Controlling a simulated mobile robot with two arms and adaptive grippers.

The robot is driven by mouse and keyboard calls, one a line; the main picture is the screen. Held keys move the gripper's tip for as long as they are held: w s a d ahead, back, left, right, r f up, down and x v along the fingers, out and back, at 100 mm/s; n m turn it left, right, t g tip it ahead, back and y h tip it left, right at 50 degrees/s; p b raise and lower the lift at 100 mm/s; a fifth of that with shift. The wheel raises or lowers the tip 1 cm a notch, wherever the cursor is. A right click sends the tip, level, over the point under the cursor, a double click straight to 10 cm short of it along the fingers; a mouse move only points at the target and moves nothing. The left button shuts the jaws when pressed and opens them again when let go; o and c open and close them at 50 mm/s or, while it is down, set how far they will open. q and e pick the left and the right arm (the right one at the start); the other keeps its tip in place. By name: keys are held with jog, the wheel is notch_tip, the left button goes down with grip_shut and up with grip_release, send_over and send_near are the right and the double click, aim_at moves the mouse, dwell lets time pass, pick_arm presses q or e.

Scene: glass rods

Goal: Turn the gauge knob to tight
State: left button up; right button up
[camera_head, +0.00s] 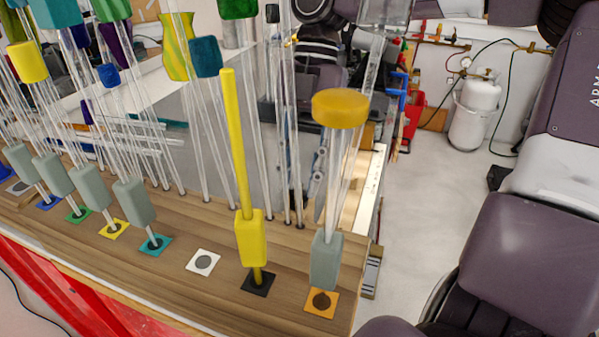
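A white gas tank (477,105) stands on the floor in the back right. A small round gauge (466,63) with brass-coloured fittings shows just above its left side. I cannot make out a separate knob or its setting at this size. My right arm (530,250) comes in along the right edge and bends down at the bottom right. I cannot make out its fingertips, and it is far in front of the tank. My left arm and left gripper do not show.
A wooden bench (180,215) fills the left and middle, with upright glass rods, grey blocks and coloured square markers. A yellow rod (236,150) and an orange-topped glass piece (340,108) stand near its right end. Pale floor (425,200) lies clear to its right.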

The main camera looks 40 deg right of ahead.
grip_shut()
jog(key=shift+w+n, duration=0.1)
jog(key=shift+n, duration=0.3)
jog(key=n, duration=0.2)
jog(key=n+g+h+p, duration=0.1)
jog(key=n, duration=0.1)
jog(key=shift+w+a+n+g, duration=0.2)
jog(key=shift+n+g, duration=0.1)
jog(key=shift+n, duration=0.1)
jog(key=n+h, duration=0.1)
jog(key=n, duration=0.1)
jog(key=n+h, duration=0.1)
jog(key=n, duration=0.3)
jog(key=shift+w+a+g+h, duration=0.1)
jog(key=shift+a+g+h, duration=0.15)
jog(key=shift+g+h, duration=0.15)
jog(key=shift+r+n, duration=0.1)
jog(key=shift+n, duration=0.2)
grip_release()
